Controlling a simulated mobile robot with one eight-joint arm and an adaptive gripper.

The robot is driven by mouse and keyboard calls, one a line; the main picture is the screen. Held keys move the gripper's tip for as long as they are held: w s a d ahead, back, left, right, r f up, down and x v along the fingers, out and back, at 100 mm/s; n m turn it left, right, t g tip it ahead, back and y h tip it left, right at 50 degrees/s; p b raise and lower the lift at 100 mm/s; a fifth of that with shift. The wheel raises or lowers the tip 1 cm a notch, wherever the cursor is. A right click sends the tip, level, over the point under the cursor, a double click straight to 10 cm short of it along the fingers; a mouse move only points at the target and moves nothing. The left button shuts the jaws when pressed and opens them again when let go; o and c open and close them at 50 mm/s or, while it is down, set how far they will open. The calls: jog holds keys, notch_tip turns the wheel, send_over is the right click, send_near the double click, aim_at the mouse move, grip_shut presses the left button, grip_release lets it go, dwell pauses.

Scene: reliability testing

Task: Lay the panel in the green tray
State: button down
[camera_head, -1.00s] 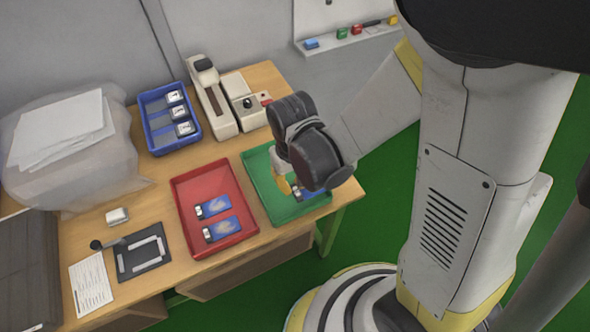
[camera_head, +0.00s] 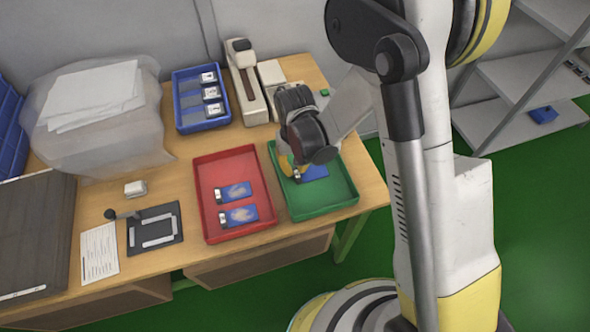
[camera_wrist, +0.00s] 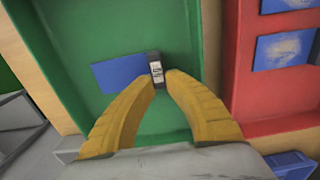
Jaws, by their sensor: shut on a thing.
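The panel (camera_head: 314,172) is a flat blue piece with a small dark tab that carries a white label. In the wrist view, the panel (camera_wrist: 118,74) lies over the floor of the green tray (camera_wrist: 115,25). My gripper (camera_wrist: 161,80) has its yellow fingers shut on the tab end. In the head view, my gripper (camera_head: 292,167) is low over the left part of the green tray (camera_head: 325,200), and its wrist hides part of the panel. I cannot tell whether the panel touches the tray floor.
A red tray (camera_head: 230,167) with two similar blue panels stands just left of the green tray. A blue bin (camera_head: 192,128) with several white-labelled items stands behind. A beige bench device (camera_head: 247,85) stands behind my gripper. A black fixture (camera_head: 155,230) lies at the left.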

jog(key=shift+r, duration=0.1)
jog(key=shift+f, duration=0.25)
jog(key=c, duration=1.5)
grip_release()
jog(key=shift+o, duration=0.2)
jog(key=shift+r, duration=0.1)
jog(key=shift+r, duration=0.1)
notch_tip(320, 180, up, 12)
jog(key=p, duration=0.5)
jog(key=s+d+r+m+t, duration=0.1)
jog(key=s+d+r+t, duration=0.2)
jog(key=s+d+r, duration=0.3)
jog(key=s+d+r+m+t, duration=0.2)
jog(key=s+d+r+t, duration=0.2)
jog(key=d+r, duration=0.7)
jog(key=v, duration=0.3)
jog(key=shift+d, duration=0.25)
